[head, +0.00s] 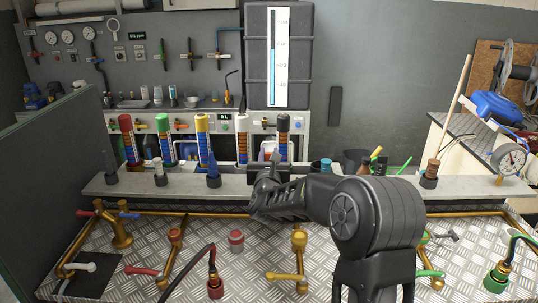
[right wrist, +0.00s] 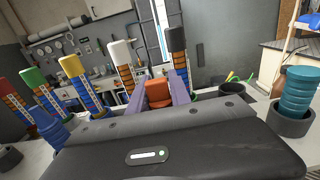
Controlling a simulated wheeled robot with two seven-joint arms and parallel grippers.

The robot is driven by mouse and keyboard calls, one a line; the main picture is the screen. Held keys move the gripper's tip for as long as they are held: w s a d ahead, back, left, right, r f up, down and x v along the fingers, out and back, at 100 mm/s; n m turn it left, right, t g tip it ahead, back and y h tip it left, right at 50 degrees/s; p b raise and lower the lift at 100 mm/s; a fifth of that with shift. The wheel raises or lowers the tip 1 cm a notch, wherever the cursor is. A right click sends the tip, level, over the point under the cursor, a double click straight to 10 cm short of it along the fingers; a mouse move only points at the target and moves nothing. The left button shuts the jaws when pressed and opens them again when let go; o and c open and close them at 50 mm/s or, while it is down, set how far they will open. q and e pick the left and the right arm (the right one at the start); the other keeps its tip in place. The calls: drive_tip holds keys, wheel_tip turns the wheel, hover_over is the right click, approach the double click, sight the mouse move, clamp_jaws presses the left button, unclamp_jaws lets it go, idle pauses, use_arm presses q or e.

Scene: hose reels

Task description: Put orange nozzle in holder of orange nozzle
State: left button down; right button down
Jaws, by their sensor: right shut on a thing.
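My right gripper (head: 268,180) reaches over the grey ledge (head: 305,198) in the head view, between the blue nozzle (head: 213,170) and the teal nozzle (head: 325,166). In the right wrist view, its two purple fingers (right wrist: 162,84) are shut on the orange nozzle (right wrist: 159,93). The wrist's own body hides the lower part of this nozzle. I cannot tell which holder belongs to it, or whether the nozzle is in a holder or above one. In the head view my gripper hides the nozzle. My left gripper is not in view.
Several dark holders line the ledge, one with a brown nozzle (head: 432,167). Tall striped tubes stand behind, including a white one (head: 242,140) and a black one (head: 283,140), close to my right gripper. Taps and pipes cover the metal deck (head: 205,255) in front.

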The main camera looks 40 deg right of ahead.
drive_tip(key=shift+f, duration=0.2)
drive_tip(key=shift+f+b, duration=0.15)
drive_tip(key=shift+b, duration=0.3)
drive_tip(key=c, duration=1.2)
unclamp_jaws()
drive_tip(key=shift+r+p, duration=0.25)
drive_tip(key=shift+p, duration=0.2)
drive_tip(key=shift+s+a+f, duration=0.15)
drive_tip(key=shift+s+a, duration=0.05)
drive_tip(key=shift+s, duration=0.05)
drive_tip(key=b+v, duration=0.3)
drive_tip(key=v, duration=0.8)
drive_tip(key=shift+s+a+b, duration=0.15)
drive_tip(key=shift+s+b, duration=0.05)
drive_tip(key=shift+b, duration=0.1)
